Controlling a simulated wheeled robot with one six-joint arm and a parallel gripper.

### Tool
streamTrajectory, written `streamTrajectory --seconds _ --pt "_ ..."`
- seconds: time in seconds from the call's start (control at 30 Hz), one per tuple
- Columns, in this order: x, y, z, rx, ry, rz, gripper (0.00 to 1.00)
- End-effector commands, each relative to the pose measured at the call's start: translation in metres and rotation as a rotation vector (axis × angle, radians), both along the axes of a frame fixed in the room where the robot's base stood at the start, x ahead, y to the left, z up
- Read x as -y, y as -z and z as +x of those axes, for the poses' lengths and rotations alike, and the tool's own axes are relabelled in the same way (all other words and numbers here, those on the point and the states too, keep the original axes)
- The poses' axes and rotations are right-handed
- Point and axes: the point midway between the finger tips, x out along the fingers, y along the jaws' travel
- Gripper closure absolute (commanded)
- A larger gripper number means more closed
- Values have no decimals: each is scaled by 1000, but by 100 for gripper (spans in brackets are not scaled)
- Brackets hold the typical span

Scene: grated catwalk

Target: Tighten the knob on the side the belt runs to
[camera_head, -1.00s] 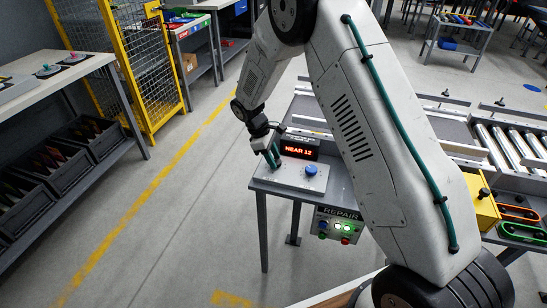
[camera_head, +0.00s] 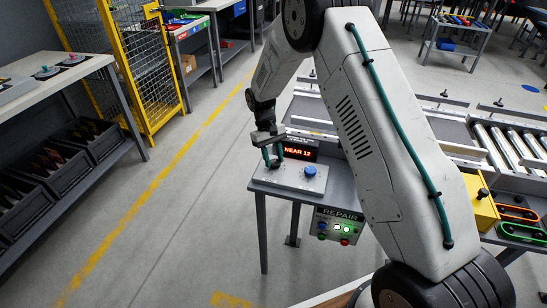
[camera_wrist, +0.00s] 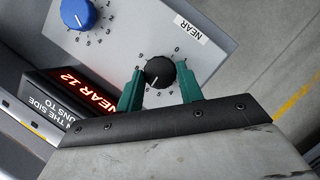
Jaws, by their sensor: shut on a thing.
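A black knob (camera_wrist: 160,72) with a white pointer line sits on a light grey panel (camera_wrist: 118,45), by a label reading NEAR. My gripper (camera_wrist: 161,88) has its green fingers on either side of this knob and is shut on it. In the head view my gripper (camera_head: 272,163) is over the left part of the panel and hides the black knob. A blue knob (camera_wrist: 77,14) with its own dial numbers is on the same panel; it also shows in the head view (camera_head: 310,170). A red-lit display (camera_head: 297,152) reads NEAR 12. Its sign is only partly readable in the wrist view.
The panel stands on a grey table (camera_head: 262,188) with a REPAIR button box (camera_head: 339,226) below its front. A roller conveyor (camera_head: 500,140) is at the right.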

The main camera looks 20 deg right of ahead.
Motion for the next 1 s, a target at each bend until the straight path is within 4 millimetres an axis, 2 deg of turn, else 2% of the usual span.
streamTrajectory --seconds 0.63,0.67,0.73,1.0 --pt "0 0 0 -1 53 0 86" --pt "0 0 0 -1 53 0 61" --pt "0 0 0 -1 52 1 42" --pt "0 0 0 0 53 0 42"
